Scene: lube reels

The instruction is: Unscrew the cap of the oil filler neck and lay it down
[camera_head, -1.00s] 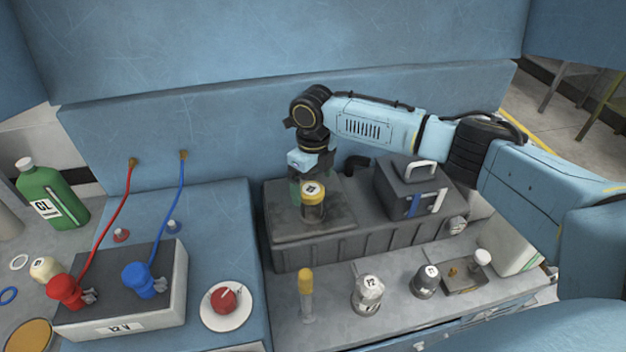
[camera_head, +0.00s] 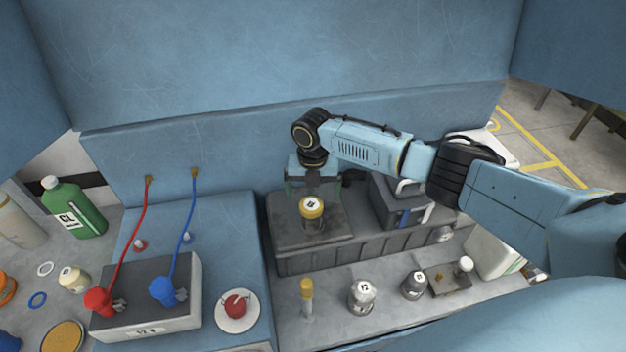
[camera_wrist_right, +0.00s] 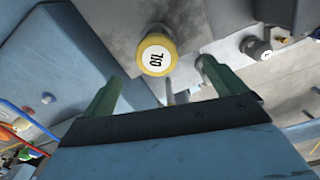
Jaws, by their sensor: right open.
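The oil filler neck (camera_head: 313,224) stands upright on the dark grey engine block. Its yellow-rimmed cap (camera_head: 312,204), with a white label, sits on top; in the right wrist view the cap (camera_wrist_right: 156,54) reads "OIL". My left gripper is not in view.
A grey box with a handle (camera_head: 400,207) stands right of the neck. A battery (camera_head: 150,300) with red and blue clamps is at left.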

